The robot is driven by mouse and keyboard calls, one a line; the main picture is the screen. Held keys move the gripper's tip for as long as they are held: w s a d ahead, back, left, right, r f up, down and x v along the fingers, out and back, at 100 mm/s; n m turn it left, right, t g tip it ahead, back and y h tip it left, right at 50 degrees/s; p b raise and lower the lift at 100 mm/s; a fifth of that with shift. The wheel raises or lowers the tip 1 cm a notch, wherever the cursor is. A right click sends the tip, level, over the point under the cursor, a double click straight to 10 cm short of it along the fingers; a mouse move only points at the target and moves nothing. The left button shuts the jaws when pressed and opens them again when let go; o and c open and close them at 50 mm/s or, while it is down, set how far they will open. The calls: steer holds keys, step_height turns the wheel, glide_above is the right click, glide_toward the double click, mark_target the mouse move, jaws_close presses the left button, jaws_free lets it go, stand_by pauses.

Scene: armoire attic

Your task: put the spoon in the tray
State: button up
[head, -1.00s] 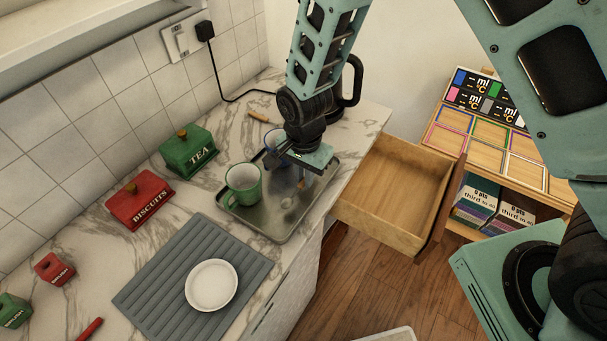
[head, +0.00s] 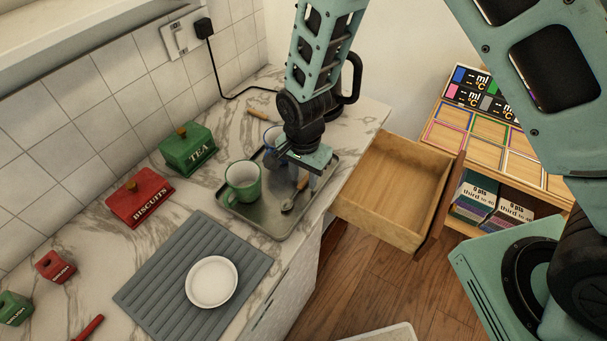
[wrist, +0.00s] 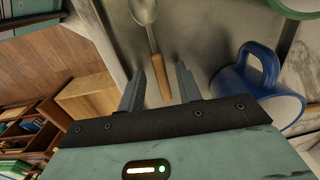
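The spoon has a metal bowl (head: 287,206) and a wooden handle, and lies on the metal tray (head: 258,221). It also shows in the wrist view (wrist: 145,14), with its handle end between my fingers. My gripper (head: 304,184) is over the right part of the tray, pointing down. In the wrist view its two fingers (wrist: 159,72) stand apart, one on each side of the handle, with gaps and no visible grip. The gripper hides part of the tray in the head view.
A green mug (head: 243,187) and a blue mug (head: 270,158) stand on the tray, the blue one close beside my gripper. An open wooden drawer (head: 395,192) is to the right. A grey mat with a white plate (head: 211,282) lies in front.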

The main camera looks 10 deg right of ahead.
mark_target(304, 182)
step_height(304, 182, up, 12)
steer(key=b, duration=0.2)
steer(key=s+d+r+n, duration=0.2)
steer(key=s+r+n, duration=0.2)
steer(key=s+n, duration=0.4)
steer(key=s+d+r+n, duration=0.2)
steer(key=s+r+n, duration=0.2)
steer(key=s+n, duration=0.4)
steer(key=s, duration=0.5)
steer(key=shift+r+n+y, duration=0.3)
steer(key=shift+n, duration=0.1)
